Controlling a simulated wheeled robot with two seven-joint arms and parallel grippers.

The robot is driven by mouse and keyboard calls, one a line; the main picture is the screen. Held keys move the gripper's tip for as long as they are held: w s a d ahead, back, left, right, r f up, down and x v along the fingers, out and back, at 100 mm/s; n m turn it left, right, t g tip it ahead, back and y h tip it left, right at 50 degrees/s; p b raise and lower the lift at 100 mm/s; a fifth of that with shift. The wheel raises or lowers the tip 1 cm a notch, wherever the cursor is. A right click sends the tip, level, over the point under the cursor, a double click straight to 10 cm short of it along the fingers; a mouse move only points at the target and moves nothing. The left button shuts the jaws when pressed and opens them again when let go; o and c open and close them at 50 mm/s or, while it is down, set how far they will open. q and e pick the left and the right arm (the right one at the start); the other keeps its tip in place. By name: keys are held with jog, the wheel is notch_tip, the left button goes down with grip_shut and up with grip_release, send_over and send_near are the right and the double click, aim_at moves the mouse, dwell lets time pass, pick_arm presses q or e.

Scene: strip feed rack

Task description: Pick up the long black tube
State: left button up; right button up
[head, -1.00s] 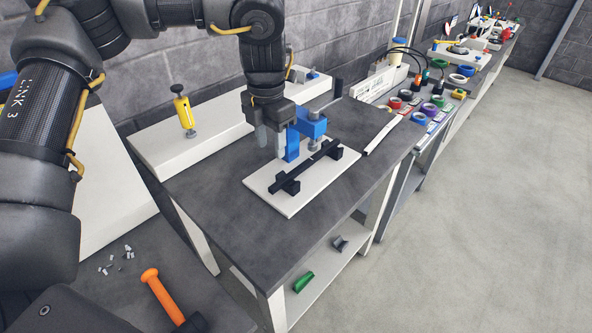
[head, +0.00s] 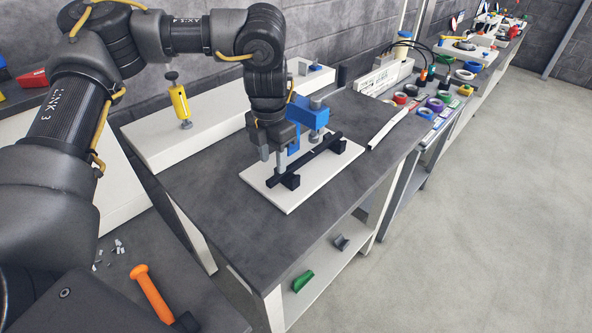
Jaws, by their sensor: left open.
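The long black tube (head: 318,155) lies across two black supports on a white plate (head: 290,203) on the grey table. A blue clamp-like fixture (head: 312,117) stands behind it on the same plate. My left gripper (head: 273,162) is open and points down over the left part of the plate, close to the tube's near-left end. Its grey fingers show nothing held. I cannot tell whether a finger touches the tube. The arm hides part of the blue fixture. My right gripper is not in view.
A yellow plunger-like tool (head: 180,104) stands on a white block behind the table. A white strip (head: 388,129) lies to the right. An orange-handled hammer (head: 150,292) lies on a near surface at lower left. The table's front area is clear.

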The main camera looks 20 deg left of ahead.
aim_at(277, 177)
pick_arm(q)
jog(key=shift+w+d+f, duration=0.15)
jog(key=shift+d, duration=0.2)
jog(key=shift+f, duration=0.35)
jog(key=f, duration=0.1)
jog(key=f+p, duration=0.1)
jog(key=f, duration=0.1)
jog(key=shift+w+a+f, duration=0.15)
jog(key=shift+a+f, duration=0.1)
jog(key=shift+f, duration=0.05)
jog(key=shift+d+f, duration=0.1)
jog(key=shift+f, duration=0.25)
grip_shut()
